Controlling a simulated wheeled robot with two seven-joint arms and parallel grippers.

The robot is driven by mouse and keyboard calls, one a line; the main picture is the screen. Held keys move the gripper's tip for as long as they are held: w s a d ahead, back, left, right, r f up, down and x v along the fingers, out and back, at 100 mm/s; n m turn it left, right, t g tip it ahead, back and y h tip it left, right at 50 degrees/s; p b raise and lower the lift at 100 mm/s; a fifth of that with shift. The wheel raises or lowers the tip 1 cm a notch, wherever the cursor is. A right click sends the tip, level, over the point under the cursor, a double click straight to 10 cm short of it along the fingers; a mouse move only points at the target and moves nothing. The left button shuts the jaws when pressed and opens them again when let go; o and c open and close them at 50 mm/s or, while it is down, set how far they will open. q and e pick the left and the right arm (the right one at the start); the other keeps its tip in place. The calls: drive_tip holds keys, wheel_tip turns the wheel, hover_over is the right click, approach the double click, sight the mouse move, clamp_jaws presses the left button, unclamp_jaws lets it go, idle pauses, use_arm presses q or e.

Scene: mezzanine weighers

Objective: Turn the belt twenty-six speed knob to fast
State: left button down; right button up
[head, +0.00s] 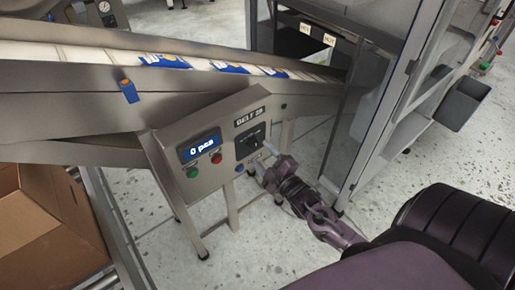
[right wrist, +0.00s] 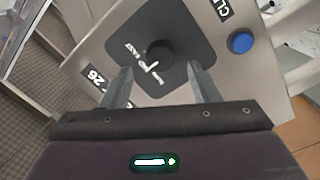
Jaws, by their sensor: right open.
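The belt 26 control box (head: 205,150) is a grey metal panel under the conveyor. Its speed knob is a round black knob (right wrist: 160,54) on a dark plate (head: 248,141) with small white lettering, one word reading like "fast"; I cannot tell its setting surely. Part of the "26" label (right wrist: 97,76) shows in the right wrist view. My right gripper (head: 260,158) is open at the plate's lower right in the head view. In the right wrist view its two fingers (right wrist: 161,86) point at the plate, with the knob ahead between them; contact is not visible. My left gripper is not in view.
The box has a blue display (head: 201,146) reading "0 pcs", a green button (head: 193,172), a red button (head: 216,158) and a blue button (right wrist: 240,42). Blue and white packets (head: 165,61) lie on the belt above. A glass-sided cabinet (head: 375,110) stands right of the box.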

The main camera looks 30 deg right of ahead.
sight(255, 147)
drive_tip(key=shift+w, duration=1.8)
drive_tip(key=c, duration=1)
